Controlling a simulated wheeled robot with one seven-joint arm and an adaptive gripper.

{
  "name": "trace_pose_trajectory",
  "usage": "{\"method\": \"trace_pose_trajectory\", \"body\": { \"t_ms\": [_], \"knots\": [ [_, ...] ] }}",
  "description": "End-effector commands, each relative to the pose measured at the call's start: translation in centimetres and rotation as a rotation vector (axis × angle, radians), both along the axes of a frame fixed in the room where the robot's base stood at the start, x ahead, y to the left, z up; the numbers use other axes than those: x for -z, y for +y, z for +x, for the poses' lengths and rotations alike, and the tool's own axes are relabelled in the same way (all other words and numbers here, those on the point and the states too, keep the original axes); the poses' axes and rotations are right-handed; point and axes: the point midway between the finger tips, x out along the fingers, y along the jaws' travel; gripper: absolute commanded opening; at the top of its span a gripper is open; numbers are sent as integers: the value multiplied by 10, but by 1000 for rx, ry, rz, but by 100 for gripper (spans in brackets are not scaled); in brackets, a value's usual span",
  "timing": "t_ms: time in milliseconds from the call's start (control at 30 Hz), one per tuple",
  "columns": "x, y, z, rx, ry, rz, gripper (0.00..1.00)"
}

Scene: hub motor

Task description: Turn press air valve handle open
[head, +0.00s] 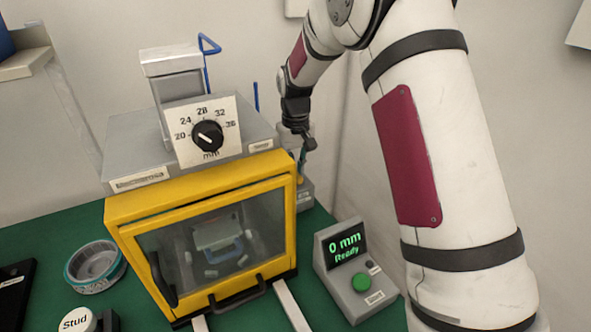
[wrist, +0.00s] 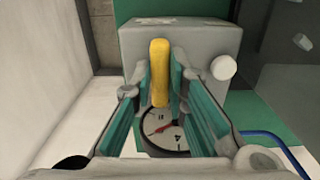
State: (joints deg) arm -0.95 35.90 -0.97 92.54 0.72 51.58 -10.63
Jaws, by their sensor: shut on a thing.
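The yellow air valve handle (wrist: 160,72) stands out from a grey valve box (wrist: 205,42) in the wrist view. My gripper (wrist: 161,84) has its teal-padded fingers on either side of the handle and is shut on it. In the head view my gripper (head: 303,150) reaches down behind the right side of the press (head: 120,214). There the valve box (head: 306,196) is mostly hidden by the yellow guard, and the handle is hardly visible. A round gauge (wrist: 168,131) with a red needle lies below the handle, partly covered by the fingers.
The press has a yellow-framed door and a mm dial (head: 207,135). A control box (head: 350,262) at its right reads "0 mm Ready". A round tray (head: 96,266) stands left. A white knob (wrist: 223,67) and blue hose (wrist: 278,150) are near the gripper; walls are close.

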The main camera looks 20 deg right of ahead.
Motion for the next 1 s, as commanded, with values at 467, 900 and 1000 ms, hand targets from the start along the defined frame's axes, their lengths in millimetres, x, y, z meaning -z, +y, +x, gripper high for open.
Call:
{"method": "trace_pose_trajectory", "body": {
  "t_ms": [467,900,1000],
  "knots": [
    [0,0,0,0,-1,0,34],
    [-54,0,1,0,-5,0,34],
    [-74,0,1,0,-5,0,34]
  ]
}}
